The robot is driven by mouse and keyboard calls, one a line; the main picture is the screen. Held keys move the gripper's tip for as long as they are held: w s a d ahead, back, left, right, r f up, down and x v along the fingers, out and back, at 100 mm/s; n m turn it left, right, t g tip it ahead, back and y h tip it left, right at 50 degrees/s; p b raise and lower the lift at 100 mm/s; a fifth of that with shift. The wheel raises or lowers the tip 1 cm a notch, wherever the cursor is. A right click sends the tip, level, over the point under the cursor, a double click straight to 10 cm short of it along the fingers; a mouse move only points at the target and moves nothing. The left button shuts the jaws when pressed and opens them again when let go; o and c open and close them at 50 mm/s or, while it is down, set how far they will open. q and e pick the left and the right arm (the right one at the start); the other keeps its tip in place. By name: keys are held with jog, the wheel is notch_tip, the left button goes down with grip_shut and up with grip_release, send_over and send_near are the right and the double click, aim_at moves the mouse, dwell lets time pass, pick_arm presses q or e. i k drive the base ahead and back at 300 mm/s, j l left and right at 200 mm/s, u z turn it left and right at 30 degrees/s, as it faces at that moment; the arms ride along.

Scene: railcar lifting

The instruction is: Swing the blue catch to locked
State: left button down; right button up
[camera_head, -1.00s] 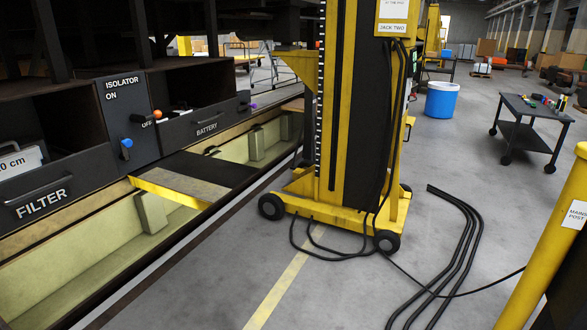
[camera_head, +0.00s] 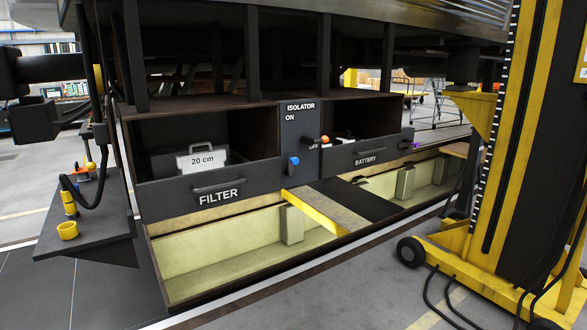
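The blue catch (camera_head: 293,160) is a small blue knob low on the dark isolator panel (camera_head: 299,115), between the filter bay and the battery bay. It is too small to tell whether it is locked. On the same panel, a dark handle with an orange tip (camera_head: 325,139) points right, beside the partly covered word OFF. The word ON stands higher up. Neither of my grippers is in view.
The filter drawer (camera_head: 215,190) is left of the panel and the battery drawer (camera_head: 365,153) is right. An open pit (camera_head: 215,255) runs below, crossed by a yellow-edged plate (camera_head: 315,212). A yellow jack (camera_head: 490,255) stands right. A dark side shelf (camera_head: 90,228) juts out at left.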

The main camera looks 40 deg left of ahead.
aim_at(292, 160)
jog(key=u, duration=1.6)
